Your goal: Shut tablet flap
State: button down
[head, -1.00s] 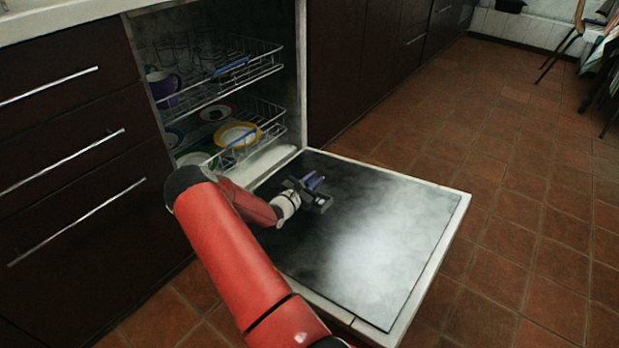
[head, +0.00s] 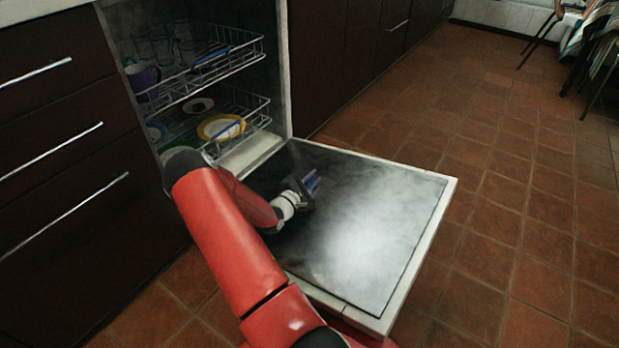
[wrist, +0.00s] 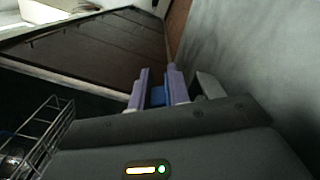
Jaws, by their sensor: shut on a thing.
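The dishwasher door (head: 385,225) is folded down flat, with its dark, glossy inner face up. My gripper (head: 314,181) is low over this face, nearer the tub end. Its purple fingers also show in the wrist view (wrist: 157,78), close together with a small blue thing (wrist: 158,96) between them. A pale grey angular piece (wrist: 208,86) stands just right of the fingers in the wrist view. I cannot tell whether it is the tablet flap. In the head view I cannot make out the flap; my arm and gripper cover part of the door.
The dishwasher's upper rack (head: 205,75) holds a purple mug (head: 143,78) and glasses. The lower rack holds several plates, one a yellow-rimmed plate (head: 221,127). Dark drawers (head: 70,190) stand at the left. The tiled floor (head: 500,235) right of the door is clear.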

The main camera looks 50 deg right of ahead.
aim_at(306, 184)
jog(key=shift+f+m, duration=0.15)
jog(key=shift+m, duration=0.15)
jog(key=c, duration=1.4)
grip_release()
jog(key=shift+a, duration=0.1)
jog(key=a, duration=0.5)
jog(key=a+p, duration=0.1)
jog(key=a, duration=0.1)
jog(key=shift+s+a, duration=0.35)
jog(key=shift+a, duration=0.05)
jog(key=shift+a, duration=0.15)
jog(key=shift+s+a+p, duration=0.2)
jog(key=shift+a, duration=1.95)
jog(key=shift+s+a+p, duration=0.15)
jog(key=shift+s+a, duration=0.05)
jog(key=shift+a, duration=1.95)
